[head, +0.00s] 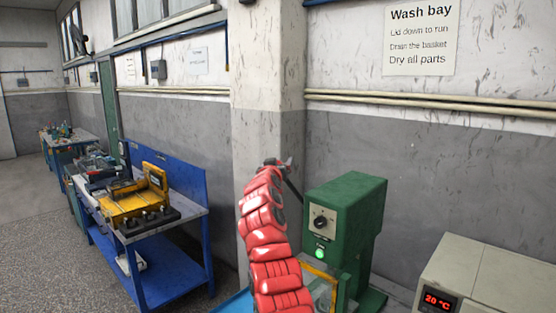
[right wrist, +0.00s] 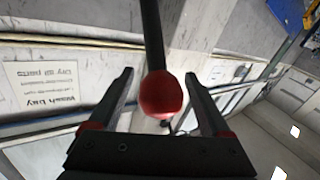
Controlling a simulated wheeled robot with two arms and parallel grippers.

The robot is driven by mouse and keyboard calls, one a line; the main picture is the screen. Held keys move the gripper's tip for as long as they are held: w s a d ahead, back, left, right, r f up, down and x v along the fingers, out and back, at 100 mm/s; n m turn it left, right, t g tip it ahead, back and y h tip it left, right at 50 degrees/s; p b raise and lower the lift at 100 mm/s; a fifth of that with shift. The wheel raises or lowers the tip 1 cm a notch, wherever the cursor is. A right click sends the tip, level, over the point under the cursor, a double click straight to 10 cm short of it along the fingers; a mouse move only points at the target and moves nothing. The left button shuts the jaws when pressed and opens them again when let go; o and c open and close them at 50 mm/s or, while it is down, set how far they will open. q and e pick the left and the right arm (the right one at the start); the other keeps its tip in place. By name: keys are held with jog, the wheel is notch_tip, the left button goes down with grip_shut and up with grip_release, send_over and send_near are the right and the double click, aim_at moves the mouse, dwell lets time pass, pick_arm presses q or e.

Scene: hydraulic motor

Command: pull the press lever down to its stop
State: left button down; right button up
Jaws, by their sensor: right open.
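The green press (head: 345,205) stands right of centre in the head view, with a dial and a lit green lamp on its front. Its dark lever (head: 294,190) slopes up and left from its side toward my right gripper (head: 279,162). In the right wrist view the black lever rod (right wrist: 153,35) ends in a red ball knob (right wrist: 160,96). The knob appears between the two spread fingers of my right gripper (right wrist: 159,76), with gaps on both sides. My red right arm hides part of the press's left side. My left gripper is out of view.
A beige unit (head: 480,280) with a red digital display stands to the right of the press. A blue workbench (head: 170,255) with a yellow fixture (head: 140,205) stands at left. A wall pillar (head: 265,90) rises behind the lever. Open floor (head: 45,230) lies far left.

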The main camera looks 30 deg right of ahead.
jog(key=shift+w, duration=0.15)
jog(key=shift+c, duration=0.4)
grip_shut()
